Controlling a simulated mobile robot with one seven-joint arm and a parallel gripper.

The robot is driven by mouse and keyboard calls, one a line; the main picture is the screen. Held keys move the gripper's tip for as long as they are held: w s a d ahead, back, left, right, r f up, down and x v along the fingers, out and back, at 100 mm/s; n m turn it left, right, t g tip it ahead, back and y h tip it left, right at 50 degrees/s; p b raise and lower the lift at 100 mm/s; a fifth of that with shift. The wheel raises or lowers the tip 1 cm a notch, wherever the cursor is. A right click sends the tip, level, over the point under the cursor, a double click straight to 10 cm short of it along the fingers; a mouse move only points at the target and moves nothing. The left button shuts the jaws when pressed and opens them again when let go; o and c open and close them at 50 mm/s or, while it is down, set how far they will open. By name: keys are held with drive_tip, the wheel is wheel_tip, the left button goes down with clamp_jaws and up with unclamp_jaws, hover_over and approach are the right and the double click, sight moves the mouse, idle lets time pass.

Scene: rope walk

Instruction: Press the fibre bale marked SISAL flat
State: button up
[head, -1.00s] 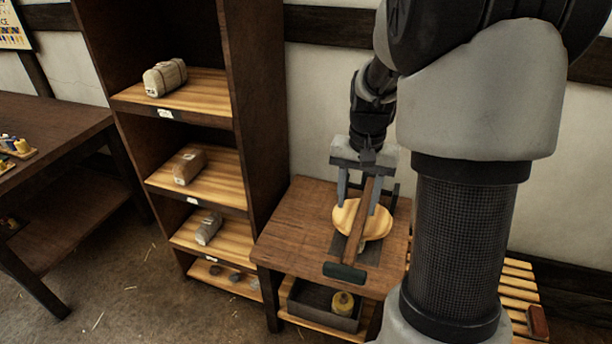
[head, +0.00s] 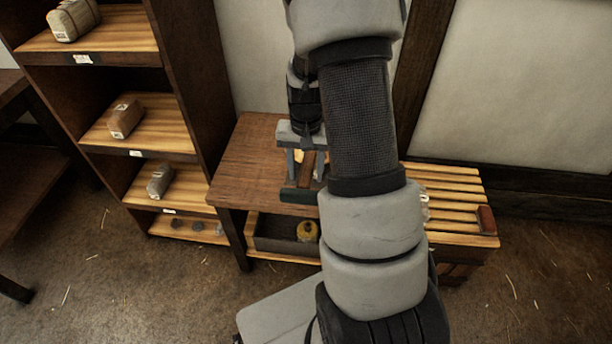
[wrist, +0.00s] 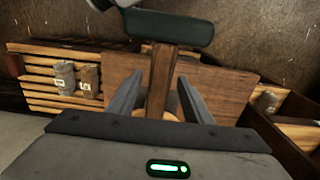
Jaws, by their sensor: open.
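My gripper (head: 305,172) is open over the press on the wooden table (head: 245,160). The press lever (wrist: 162,75) is a brown wooden bar with a dark green handle (wrist: 168,28), which also shows in the head view (head: 300,196). In the wrist view the lever runs between my two spread fingers; I cannot tell whether they touch it. Two bales, one grey (wrist: 65,77) and one brown (wrist: 89,79), stand on a slatted bench in the wrist view. Their labels are too small to read, so I cannot tell which is SISAL. The pressing spot is mostly hidden by my arm.
A shelf at left holds a cream bale (head: 73,19), a brown bale (head: 126,118) and a grey bale (head: 160,180). A dark tray (head: 278,236) with a yellow object (head: 307,231) sits under the table. The slatted bench (head: 445,180) stands right, with a red-brown block (head: 486,220).

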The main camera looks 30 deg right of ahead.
drive_tip(key=shift+f, duration=0.75)
clamp_jaws()
wheel_tip(320, 180, down, 7)
drive_tip(key=s+t+h+b, duration=0.1)
drive_tip(key=b, duration=0.5)
drive_tip(key=shift+a+t, duration=0.3)
drive_tip(key=shift+a, duration=0.05)
drive_tip(key=shift+s, duration=0.15)
